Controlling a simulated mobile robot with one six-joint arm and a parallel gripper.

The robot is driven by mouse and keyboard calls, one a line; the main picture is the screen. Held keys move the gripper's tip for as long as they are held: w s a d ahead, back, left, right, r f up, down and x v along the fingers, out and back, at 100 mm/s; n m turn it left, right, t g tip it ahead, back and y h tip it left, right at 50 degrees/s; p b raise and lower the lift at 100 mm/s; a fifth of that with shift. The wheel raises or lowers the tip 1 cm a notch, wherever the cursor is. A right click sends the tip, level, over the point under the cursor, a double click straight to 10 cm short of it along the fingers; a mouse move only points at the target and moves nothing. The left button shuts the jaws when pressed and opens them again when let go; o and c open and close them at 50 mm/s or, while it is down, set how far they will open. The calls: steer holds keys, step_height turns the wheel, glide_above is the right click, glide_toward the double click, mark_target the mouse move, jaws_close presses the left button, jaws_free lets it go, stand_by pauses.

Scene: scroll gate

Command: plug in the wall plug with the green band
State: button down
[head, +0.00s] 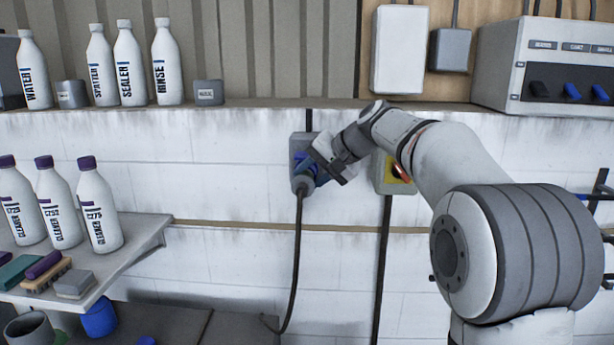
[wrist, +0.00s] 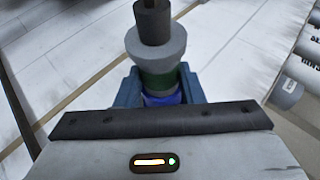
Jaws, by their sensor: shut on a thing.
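The plug with the green band (wrist: 158,80) is upright in the wrist view, with a grey collar and dark cable end above the band and a bright blue part below. My gripper (wrist: 160,92) is shut on it, with a blue finger on each side. In the head view my gripper (head: 308,168) is at the grey wall box (head: 299,142). The plug's grey end (head: 302,184) shows below the fingers, and its black cable (head: 297,240) hangs down. The plug's front end and the box's opening are hidden, so I cannot tell whether the plug is in.
A box with a yellow face and red knob (head: 402,173) is just right of my gripper. A ledge with white bottles (head: 127,65) runs above. A shelf with purple-capped bottles (head: 98,205) is at left. The white wall below the gripper is mostly clear.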

steer(key=shift+w, duration=0.4)
stand_by(2.4)
steer(key=c, duration=0.8)
jaws_free()
steer(key=shift+o, duration=0.2)
steer(key=o, duration=0.5)
steer(key=b+v, duration=0.1)
steer(key=v, duration=0.6)
steer(key=s+d+f+h, duration=0.2)
steer(key=s+d+f, duration=0.2)
steer(key=s+f, duration=0.5)
steer(key=s+d+f+n+g+h+b, duration=0.1)
steer(key=s+d+f+h, duration=0.2)
steer(key=s+f, duration=0.6)
steer(key=s+d+f+n+h+b, duration=0.1)
steer(key=s+d+f+h, duration=0.2)
steer(key=s+f, duration=0.6)
steer(key=shift+s+d+f+g, duration=0.15)
steer(key=shift+s+d, duration=0.25)
steer(key=shift+s, duration=0.75)
steer(key=shift+s+d+g, duration=0.1)
steer(key=shift+s+d, duration=0.25)
steer(key=shift+s, duration=0.85)
steer(key=shift+s+d+f+g, duration=0.15)
steer(key=shift+s+d, duration=0.25)
steer(key=shift+s, duration=0.75)
